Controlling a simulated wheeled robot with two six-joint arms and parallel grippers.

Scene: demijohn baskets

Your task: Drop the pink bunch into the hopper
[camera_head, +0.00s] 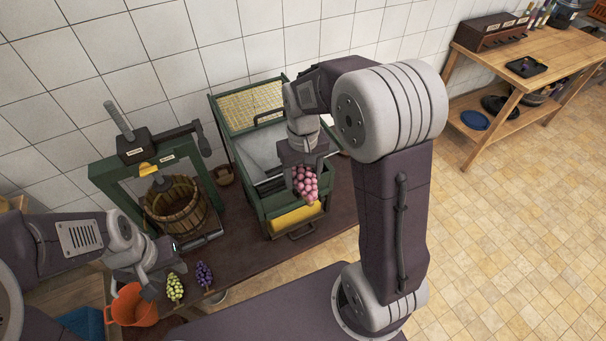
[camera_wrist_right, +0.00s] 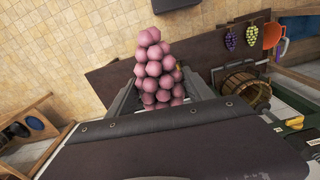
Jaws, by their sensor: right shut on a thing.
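The pink bunch (camera_head: 306,184) hangs from my right gripper (camera_head: 302,165), which is shut on it. It is over the front part of the green-framed machine with the grey metal hopper (camera_head: 252,152). In the right wrist view the pink bunch (camera_wrist_right: 158,62) sits between the two fingers of my right gripper (camera_wrist_right: 160,95). My right gripper and arm hide part of the hopper. My left gripper (camera_head: 158,270) is low at the left, near the green bunch (camera_head: 175,288); whether its jaws are open is unclear.
A purple bunch (camera_head: 204,274) lies beside the green one on the dark table. A wooden-basket press (camera_head: 176,208) stands left of the machine. An orange bucket (camera_head: 134,306) is at the front left. A yellow tray (camera_head: 297,217) is under the machine's front. Open tiled floor lies right.

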